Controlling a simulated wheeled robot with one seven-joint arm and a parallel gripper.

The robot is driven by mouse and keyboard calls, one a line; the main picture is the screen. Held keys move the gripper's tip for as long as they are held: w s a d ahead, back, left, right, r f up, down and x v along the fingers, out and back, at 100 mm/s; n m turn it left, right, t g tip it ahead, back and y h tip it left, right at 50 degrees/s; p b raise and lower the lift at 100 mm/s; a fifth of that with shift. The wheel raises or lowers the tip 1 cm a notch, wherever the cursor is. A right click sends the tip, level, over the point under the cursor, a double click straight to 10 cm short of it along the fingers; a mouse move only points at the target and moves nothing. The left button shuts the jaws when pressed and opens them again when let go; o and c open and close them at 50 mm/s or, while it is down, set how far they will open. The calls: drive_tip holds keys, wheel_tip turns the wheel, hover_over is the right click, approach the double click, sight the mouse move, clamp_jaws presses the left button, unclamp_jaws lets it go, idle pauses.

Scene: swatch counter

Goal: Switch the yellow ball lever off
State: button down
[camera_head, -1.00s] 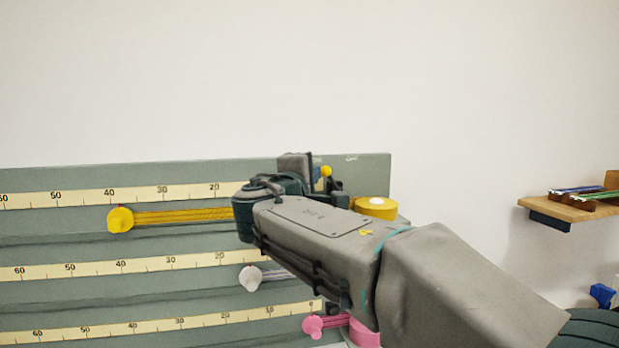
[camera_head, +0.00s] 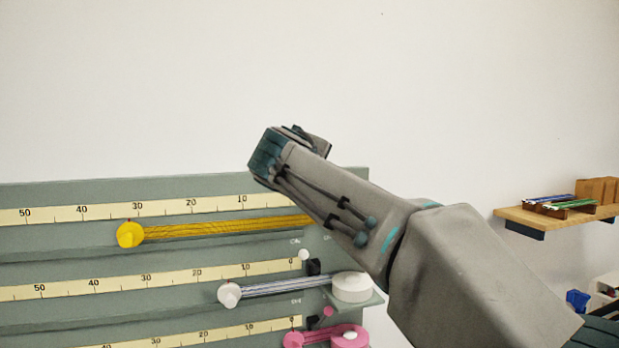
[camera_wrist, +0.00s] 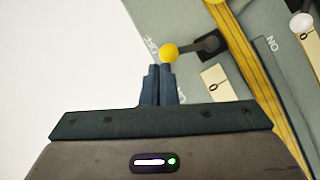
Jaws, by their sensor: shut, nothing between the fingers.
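The yellow ball lever shows in the wrist view, with its yellow ball (camera_wrist: 169,54) on a short dark arm from a black base (camera_wrist: 209,44). The ball lies to the left of the base, close to lettering that looks like OFF (camera_wrist: 152,46). My gripper (camera_wrist: 160,68) is shut and empty, its fingertips right at the ball's lower edge; I cannot tell whether they touch. More lettering is partly hidden beside the fingers. In the head view my arm hides this lever and the fingertips.
The grey-green panel (camera_head: 60,253) carries ruler strips and a yellow ribbon (camera_head: 225,227). Below are a white ball lever (camera_head: 304,254), a white spool (camera_head: 352,287) and a pink spool (camera_head: 348,337). A wooden shelf (camera_head: 509,213) is at right. The wall above is bare.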

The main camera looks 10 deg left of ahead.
drive_tip(key=s+r, duration=0.8)
drive_tip(key=s, duration=0.2)
drive_tip(key=shift+a, duration=0.25)
idle(0.4)
